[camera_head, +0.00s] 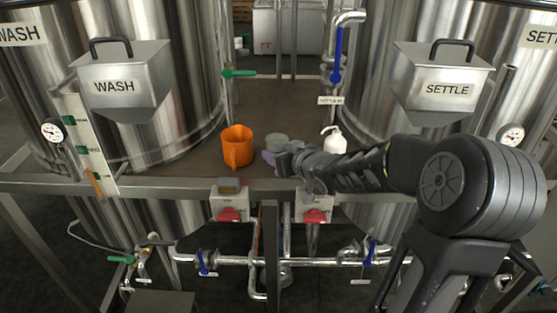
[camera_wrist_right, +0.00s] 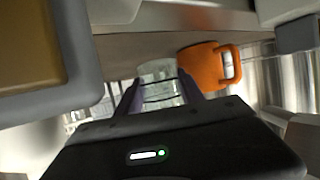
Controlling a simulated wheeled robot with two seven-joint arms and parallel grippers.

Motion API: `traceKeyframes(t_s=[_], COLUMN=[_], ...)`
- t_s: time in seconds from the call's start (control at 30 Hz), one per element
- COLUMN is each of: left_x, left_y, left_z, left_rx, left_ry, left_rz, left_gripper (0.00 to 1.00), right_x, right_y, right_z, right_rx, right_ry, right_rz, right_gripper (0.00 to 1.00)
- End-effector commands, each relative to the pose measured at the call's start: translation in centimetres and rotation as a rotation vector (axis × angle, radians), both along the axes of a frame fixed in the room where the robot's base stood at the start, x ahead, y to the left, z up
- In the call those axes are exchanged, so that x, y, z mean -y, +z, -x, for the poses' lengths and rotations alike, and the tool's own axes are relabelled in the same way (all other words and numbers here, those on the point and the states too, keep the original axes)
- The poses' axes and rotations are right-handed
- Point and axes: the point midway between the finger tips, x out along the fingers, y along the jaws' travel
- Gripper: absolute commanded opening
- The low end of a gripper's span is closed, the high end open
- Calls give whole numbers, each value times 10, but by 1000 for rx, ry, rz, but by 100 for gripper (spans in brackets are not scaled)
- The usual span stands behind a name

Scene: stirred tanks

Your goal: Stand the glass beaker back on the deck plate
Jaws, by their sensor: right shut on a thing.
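The clear glass beaker (camera_head: 277,140) is at the middle of the brown deck plate (camera_head: 285,105), near its front edge. It looks roughly upright in the head view. I cannot tell whether its base touches the plate. My right gripper (camera_head: 273,155) reaches in from the right and is shut on the beaker, partly hiding its lower part. In the right wrist view the beaker (camera_wrist_right: 158,72) sits between the two purple fingers of the gripper (camera_wrist_right: 163,92). My left gripper is not in view.
An orange jug (camera_head: 237,147) stands just left of the beaker, also in the right wrist view (camera_wrist_right: 203,66). A white bottle (camera_head: 334,140) stands to the right, behind my arm. Steel tanks labelled WASH (camera_head: 165,110) and SETTLE (camera_head: 375,90) flank the plate. A front rail (camera_head: 150,187) runs along it.

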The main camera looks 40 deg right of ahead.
Motion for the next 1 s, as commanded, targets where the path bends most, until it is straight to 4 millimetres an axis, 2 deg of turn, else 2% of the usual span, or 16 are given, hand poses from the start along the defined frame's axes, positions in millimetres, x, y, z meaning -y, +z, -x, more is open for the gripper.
traceKeyframes(t_s=[0.03, 0.1, 0.53, 0.57, 0.8, 1.0], left_x=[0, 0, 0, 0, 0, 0], left_y=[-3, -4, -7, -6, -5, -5], left_z=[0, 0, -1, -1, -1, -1], left_rx=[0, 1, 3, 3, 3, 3], left_ry=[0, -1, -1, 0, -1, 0], left_rz=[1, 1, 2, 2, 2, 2], left_gripper=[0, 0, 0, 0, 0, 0], right_x=[-1, 0, 0, 0, 0, 0], right_y=[-11, -17, -24, -23, -22, -22], right_z=[0, 0, 0, 0, 0, 0], right_rx=[-3, -2, 1, 1, 1, 0], right_ry=[1, 1, 1, 1, 1, 1], right_rz=[-4, -2, 0, 0, 0, 0], right_gripper=[0, 0, 0, 47, 66, 67])
